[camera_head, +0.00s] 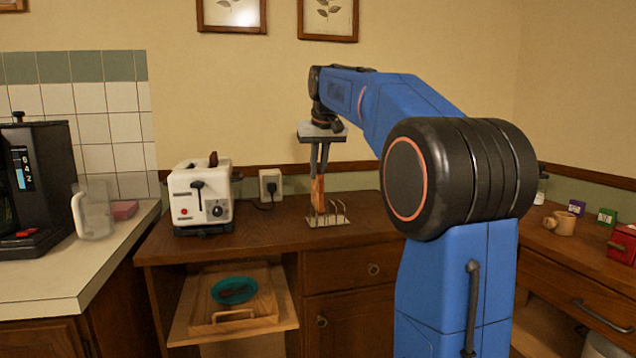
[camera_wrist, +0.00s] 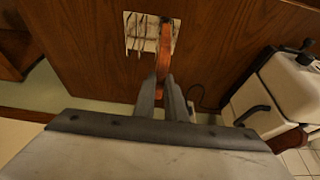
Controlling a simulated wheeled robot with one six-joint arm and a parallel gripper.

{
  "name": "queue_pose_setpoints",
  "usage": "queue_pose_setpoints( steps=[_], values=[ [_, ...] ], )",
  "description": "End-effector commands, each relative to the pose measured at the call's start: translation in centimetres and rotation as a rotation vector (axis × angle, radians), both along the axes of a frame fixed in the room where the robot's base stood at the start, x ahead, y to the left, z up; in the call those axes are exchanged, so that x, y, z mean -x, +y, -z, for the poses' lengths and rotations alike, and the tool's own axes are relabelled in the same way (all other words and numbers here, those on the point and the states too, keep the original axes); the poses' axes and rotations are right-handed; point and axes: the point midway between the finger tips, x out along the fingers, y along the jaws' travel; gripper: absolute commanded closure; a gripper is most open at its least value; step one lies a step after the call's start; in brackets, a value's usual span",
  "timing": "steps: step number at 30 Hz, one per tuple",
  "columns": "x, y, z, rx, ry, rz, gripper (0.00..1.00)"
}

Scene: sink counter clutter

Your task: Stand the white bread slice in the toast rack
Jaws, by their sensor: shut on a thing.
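My gripper (camera_head: 319,176) points straight down over the wooden counter and is shut on a bread slice (camera_head: 318,196). The slice shows edge-on as an upright orange-brown strip; its pale faces are hardly visible. The toast rack (camera_head: 342,220) is a flat metal base with several thin wire loops. The slice's lower end is at the rack's left part, beside the loops. I cannot tell whether it touches the base. In the wrist view the fingers (camera_wrist: 160,98) hold the slice (camera_wrist: 165,50) at the right side of the rack (camera_wrist: 136,42).
A white toaster (camera_head: 201,196) with a dark slice in its top stands left of the rack. A wall socket (camera_head: 270,186) with a plug is behind. Below, a pulled-out shelf holds a wooden tray and a teal plate (camera_head: 234,289). Counter around the rack is clear.

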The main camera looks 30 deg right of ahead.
Motion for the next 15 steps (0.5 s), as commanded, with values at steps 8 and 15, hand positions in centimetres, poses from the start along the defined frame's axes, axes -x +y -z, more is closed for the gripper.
queue_pose_setpoints(
  steps=[8,15],
  values=[
    [0.0,0.0,3.4,0.0,0.001,0.0,1.0],
    [0.0,0.0,3.6,0.0,-0.001,0.0,1.0]
  ],
)
